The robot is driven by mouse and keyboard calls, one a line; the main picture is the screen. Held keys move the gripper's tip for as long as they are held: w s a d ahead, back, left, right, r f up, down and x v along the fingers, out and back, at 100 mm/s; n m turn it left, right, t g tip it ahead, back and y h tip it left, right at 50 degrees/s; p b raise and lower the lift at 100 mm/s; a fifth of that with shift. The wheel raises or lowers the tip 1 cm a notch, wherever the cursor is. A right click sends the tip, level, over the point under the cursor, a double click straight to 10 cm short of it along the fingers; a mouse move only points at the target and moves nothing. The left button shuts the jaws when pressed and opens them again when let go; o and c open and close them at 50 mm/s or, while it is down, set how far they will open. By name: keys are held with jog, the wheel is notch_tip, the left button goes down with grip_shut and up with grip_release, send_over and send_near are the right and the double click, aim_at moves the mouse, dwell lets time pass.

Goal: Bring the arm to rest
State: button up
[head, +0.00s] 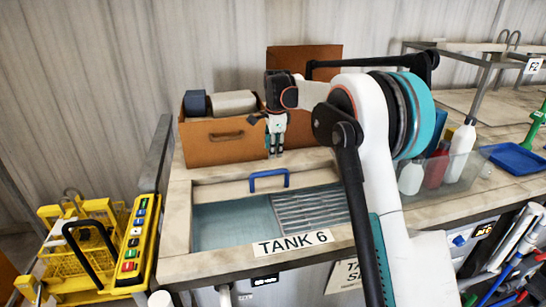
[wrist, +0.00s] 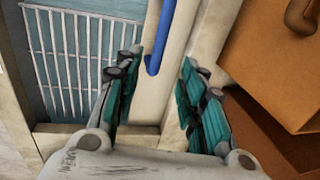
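My arm reaches out from the right over the counter in the head view. My gripper (head: 275,146) hangs fingers down behind the tank, in front of the brown box. In the wrist view my gripper (wrist: 160,95) shows two teal-padded fingers spread apart with nothing held between them. The blue handle (head: 269,180) on the tank lid lies in front of the gripper. In the wrist view the blue handle (wrist: 165,35) shows beyond the gap between the fingers. The fingers appear clear of it.
Tank 6 (head: 225,225) is partly open, with a ribbed grate (head: 310,210). A brown box (head: 215,143) holding grey items stands behind. Bottles (head: 461,150) and a blue tray (head: 515,159) are at right. A yellow basket (head: 80,255) is at left.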

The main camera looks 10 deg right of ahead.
jog(key=shift+s+r, duration=0.1)
jog(key=shift+r, duration=0.4)
